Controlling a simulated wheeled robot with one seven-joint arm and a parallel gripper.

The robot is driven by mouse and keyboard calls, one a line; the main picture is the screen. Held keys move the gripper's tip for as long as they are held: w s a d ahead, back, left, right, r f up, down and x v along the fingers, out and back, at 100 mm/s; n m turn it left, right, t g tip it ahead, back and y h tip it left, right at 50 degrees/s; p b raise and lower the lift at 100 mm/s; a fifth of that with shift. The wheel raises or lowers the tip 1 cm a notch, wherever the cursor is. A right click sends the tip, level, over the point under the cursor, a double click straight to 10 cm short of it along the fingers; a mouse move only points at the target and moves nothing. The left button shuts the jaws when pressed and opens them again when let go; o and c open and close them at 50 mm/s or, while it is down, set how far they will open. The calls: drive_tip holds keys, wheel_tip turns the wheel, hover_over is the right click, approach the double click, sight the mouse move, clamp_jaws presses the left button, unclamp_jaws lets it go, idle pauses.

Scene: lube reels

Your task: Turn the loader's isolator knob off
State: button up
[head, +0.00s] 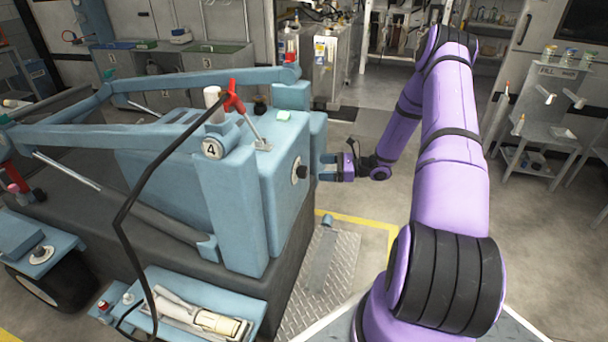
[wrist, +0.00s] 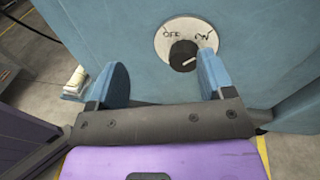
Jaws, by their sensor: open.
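The isolator knob (wrist: 182,54) is black with a white pointer line and sits on a round pale plate (wrist: 164,40) on the loader's blue panel. The plate reads OFF at left and ON at right; the pointer lies toward the right, ON side. In the head view the knob (head: 302,172) shows on the loader's right face. My gripper (wrist: 163,62) is open and empty, with blue fingers. The knob appears beyond the fingertips, closer to the right finger, which covers the plate's right edge. In the head view my gripper (head: 325,167) is just right of the knob; contact cannot be told.
The loader (head: 235,190) fills the left, with a red-handled lever (head: 245,115) on top. A tread-plate step (head: 325,265) lies below the knob. A grey stand (head: 540,120) is at right. The floor between is clear.

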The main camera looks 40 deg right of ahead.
sight(304, 173)
drive_tip(key=d+f+m+t+h, duration=0.1)
drive_tip(key=d+f+m+t, duration=0.2)
drive_tip(key=f, duration=0.3)
drive_tip(key=shift+m+h, duration=0.3)
drive_tip(key=shift+h, duration=0.1)
drive_tip(key=x, duration=1)
drive_tip(key=shift+s+a, duration=0.1)
drive_tip(key=shift+a, duration=0.1)
drive_tip(key=c, duration=0.9)
